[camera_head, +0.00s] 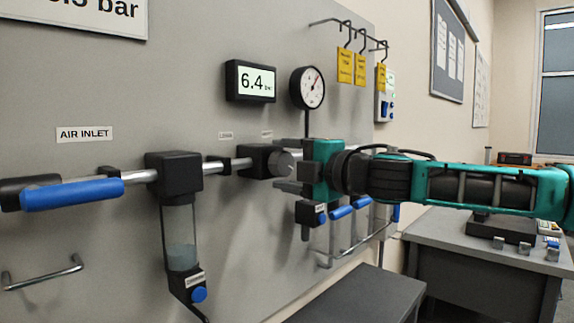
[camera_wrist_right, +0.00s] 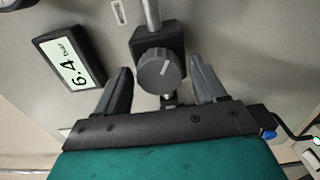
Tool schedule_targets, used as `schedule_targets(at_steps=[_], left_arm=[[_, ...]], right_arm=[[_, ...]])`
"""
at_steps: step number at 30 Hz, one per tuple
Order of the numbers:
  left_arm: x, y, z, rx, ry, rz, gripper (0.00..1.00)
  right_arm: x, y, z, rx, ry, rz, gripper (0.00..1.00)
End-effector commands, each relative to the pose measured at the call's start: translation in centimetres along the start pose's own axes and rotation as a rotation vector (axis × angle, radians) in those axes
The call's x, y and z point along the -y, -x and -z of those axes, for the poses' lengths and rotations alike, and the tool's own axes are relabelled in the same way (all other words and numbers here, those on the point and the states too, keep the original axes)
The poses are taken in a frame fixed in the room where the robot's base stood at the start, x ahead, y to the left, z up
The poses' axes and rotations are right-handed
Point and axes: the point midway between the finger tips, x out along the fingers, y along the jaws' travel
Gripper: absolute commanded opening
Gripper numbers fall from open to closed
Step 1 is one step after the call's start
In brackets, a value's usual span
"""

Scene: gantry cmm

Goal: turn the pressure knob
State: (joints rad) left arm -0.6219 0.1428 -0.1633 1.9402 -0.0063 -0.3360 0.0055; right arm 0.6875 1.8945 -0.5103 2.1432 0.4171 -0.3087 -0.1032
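The pressure knob (camera_wrist_right: 159,71) is a round dark grey knob with a pale pointer line, on a black regulator block (camera_wrist_right: 157,42). In the head view the knob (camera_head: 283,163) is partly hidden by my right gripper (camera_head: 293,169), in front of the block (camera_head: 257,160). In the wrist view my right gripper (camera_wrist_right: 160,72) is open. One finger is on each side of the knob, with visible gaps between. The display (camera_head: 251,82) reads 6.4 bar, and a round dial gauge (camera_head: 308,88) is beside it. My left gripper is not in view.
A blue lever (camera_head: 72,194) and a filter bowl (camera_head: 180,238) are on the panel to the left. Yellow tags (camera_head: 345,65) hang on hooks above. Blue-handled valves (camera_head: 342,212) are just below my right gripper. A grey surface (camera_head: 360,300) is in front.

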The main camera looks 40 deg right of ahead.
Motion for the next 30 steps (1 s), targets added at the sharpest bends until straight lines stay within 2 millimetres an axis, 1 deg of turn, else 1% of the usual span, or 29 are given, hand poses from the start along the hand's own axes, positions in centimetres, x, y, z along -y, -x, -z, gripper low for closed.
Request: schedule_targets(at_steps=[9, 14, 17, 23, 30], left_arm=[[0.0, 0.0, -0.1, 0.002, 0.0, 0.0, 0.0], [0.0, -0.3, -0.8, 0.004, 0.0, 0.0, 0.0], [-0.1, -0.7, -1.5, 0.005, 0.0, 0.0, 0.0], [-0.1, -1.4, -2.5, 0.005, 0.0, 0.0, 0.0], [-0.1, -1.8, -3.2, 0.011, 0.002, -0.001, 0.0]], right_arm=[[0.0, 0.1, 0.0, 0.001, 0.001, 0.0, 0.76], [0.1, 1.0, 0.0, 0.001, 0.005, -0.001, 0.76], [0.2, 2.2, -0.1, 0.003, 0.007, -0.003, 0.76], [0.2, 5.5, -0.1, 0.006, 0.005, -0.003, 0.76], [0.0, 9.4, -0.1, 0.005, 0.004, -0.002, 0.76]])
